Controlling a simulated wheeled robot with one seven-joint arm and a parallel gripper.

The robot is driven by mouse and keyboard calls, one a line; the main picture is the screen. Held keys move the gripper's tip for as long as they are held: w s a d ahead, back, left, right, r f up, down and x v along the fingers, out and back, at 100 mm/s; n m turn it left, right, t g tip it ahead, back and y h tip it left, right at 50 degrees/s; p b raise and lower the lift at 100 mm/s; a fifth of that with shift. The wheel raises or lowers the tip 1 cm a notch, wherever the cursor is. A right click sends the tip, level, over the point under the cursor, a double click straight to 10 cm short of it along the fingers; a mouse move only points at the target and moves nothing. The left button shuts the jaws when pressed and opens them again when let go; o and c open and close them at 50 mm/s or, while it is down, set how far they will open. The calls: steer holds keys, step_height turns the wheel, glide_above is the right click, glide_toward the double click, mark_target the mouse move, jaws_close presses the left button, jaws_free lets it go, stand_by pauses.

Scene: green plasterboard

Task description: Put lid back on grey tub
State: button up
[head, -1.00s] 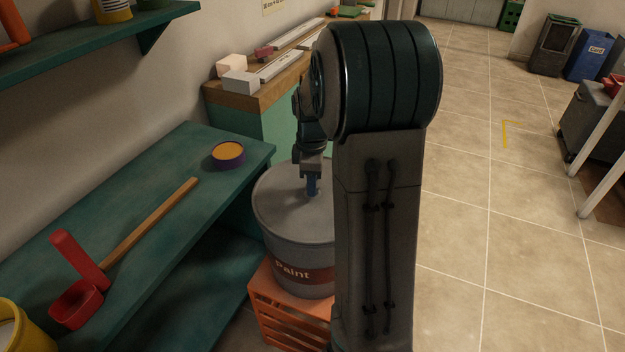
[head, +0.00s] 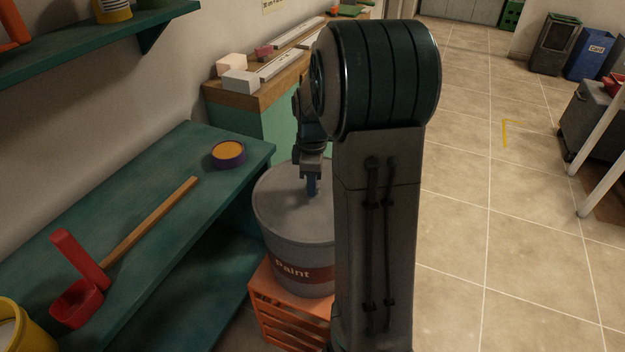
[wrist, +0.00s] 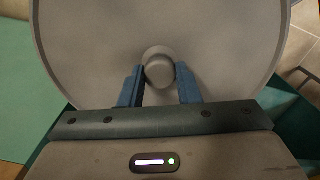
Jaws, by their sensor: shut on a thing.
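The grey tub (head: 287,240) has a dark red band reading "Paint" and stands upright on an orange crate. Its grey lid (head: 283,198) lies flat on top of the tub, and its rim looks level with the tub's top. The lid (wrist: 90,40) fills most of the wrist view, with a round knob (wrist: 159,70) at its middle. My gripper (wrist: 160,88) has its blue fingers on both sides of the knob, shut on it. In the head view my gripper (head: 312,188) points down at the lid. My arm hides the tub's right side.
The orange crate (head: 285,318) supports the tub. A wooden counter (head: 262,92) with boxes is behind. Open tiled floor lies right.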

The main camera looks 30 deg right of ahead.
steer(key=o, duration=1.6)
steer(key=shift+r+p, duration=2.8)
steer(key=shift+r, duration=0.75)
steer(key=shift+f, duration=0.1)
jaws_close()
